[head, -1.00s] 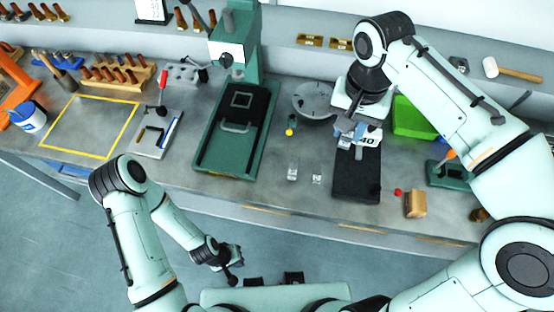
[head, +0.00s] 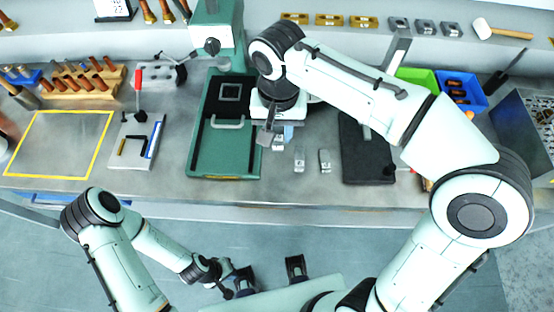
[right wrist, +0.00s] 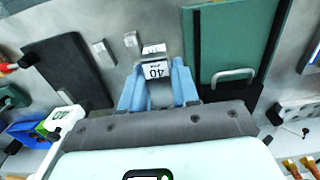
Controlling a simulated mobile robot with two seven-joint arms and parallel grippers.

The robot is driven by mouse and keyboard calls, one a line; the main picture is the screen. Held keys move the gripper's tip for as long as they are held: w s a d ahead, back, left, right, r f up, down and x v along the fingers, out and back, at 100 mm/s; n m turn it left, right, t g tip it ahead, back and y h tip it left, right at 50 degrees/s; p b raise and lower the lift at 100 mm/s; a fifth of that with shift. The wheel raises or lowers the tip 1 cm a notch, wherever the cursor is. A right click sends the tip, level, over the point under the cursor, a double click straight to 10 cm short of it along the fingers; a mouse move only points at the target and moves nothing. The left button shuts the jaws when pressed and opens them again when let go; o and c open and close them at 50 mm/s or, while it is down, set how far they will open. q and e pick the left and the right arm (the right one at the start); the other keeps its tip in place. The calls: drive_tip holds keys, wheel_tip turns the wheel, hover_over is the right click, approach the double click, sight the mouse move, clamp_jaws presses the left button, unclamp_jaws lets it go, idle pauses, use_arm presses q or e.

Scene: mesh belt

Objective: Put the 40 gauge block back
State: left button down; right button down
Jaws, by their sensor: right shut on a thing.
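The 40 gauge block (right wrist: 155,70) is a small metal block with a white label reading 40. My right gripper (right wrist: 158,92) is shut on it, with the block between the blue fingers in the right wrist view. In the head view my right gripper (head: 277,140) hangs over the bench by the right edge of the green press base (head: 196,150). The held block is mostly hidden there. Two small metal blocks (head: 299,160) (head: 325,160) stand on the bench just to its right. My left gripper (head: 232,282) is low in front of the bench, too small and dark to judge.
Green (head: 418,77) and blue (head: 462,88) bins stand behind my right arm. The back shelf holds yellow pieces (head: 328,20), grey pieces (head: 425,27) and a mallet (head: 502,32). A yellow-outlined area (head: 58,176) at left is clear.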

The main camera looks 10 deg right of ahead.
sight(278, 165)
wheel_tip(278, 165, down, 12)
drive_tip(key=shift+f+b, duration=0.2)
drive_tip(key=shift+b, duration=0.7)
drive_tip(key=shift+f, duration=0.15)
drive_tip(key=c, duration=0.8)
unclamp_jaws()
drive_tip(key=shift+c, duration=0.2)
drive_tip(key=shift+r, duration=0.25)
wheel_tip(278, 165, up, 12)
drive_tip(key=shift+f+p, duration=0.1)
drive_tip(key=shift+p, duration=0.95)
